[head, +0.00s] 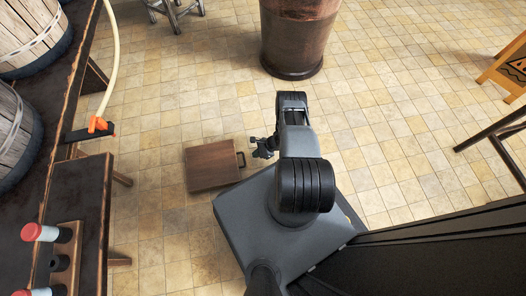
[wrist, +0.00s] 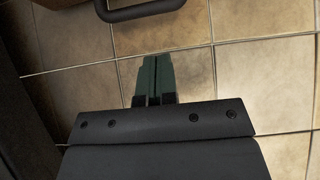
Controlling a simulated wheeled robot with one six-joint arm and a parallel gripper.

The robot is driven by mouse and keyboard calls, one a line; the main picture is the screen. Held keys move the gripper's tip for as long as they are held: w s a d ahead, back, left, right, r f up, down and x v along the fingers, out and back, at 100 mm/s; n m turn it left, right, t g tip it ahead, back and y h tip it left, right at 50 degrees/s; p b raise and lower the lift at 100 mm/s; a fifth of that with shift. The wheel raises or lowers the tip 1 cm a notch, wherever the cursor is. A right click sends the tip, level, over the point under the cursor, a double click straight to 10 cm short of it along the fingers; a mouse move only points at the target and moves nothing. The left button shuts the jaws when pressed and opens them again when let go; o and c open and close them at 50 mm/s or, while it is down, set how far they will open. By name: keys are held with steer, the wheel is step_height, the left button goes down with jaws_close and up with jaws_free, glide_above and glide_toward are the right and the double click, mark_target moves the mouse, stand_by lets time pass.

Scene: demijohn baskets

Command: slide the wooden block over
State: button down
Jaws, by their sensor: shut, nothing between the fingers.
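The wooden block (head: 210,166) is a flat brown box lying on the tiled floor, with a dark handle on its right side. In the wrist view its dark handle (wrist: 140,9) shows at the top edge, with only a sliver of the block at the top left. My gripper (head: 262,152) is just right of the handle in the head view. In the wrist view its two fingers (wrist: 155,72) are together and empty, pointing toward the handle, with floor tile visible between them and it.
A large brown barrel (head: 294,38) stands beyond my arm. A dark bench (head: 92,190) with barrels and red-capped items runs along the left. A stool (head: 175,12) is at the top, and a yellow sign (head: 506,68) at the right. Tiled floor around the block is mostly clear.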

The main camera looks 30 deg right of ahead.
steer(key=shift+w+a+r, duration=0.1)
steer(key=shift+w+a, duration=0.2)
steer(key=shift+a, duration=0.6)
steer(key=shift+w+a, duration=0.25)
steer(key=shift+a, duration=0.6)
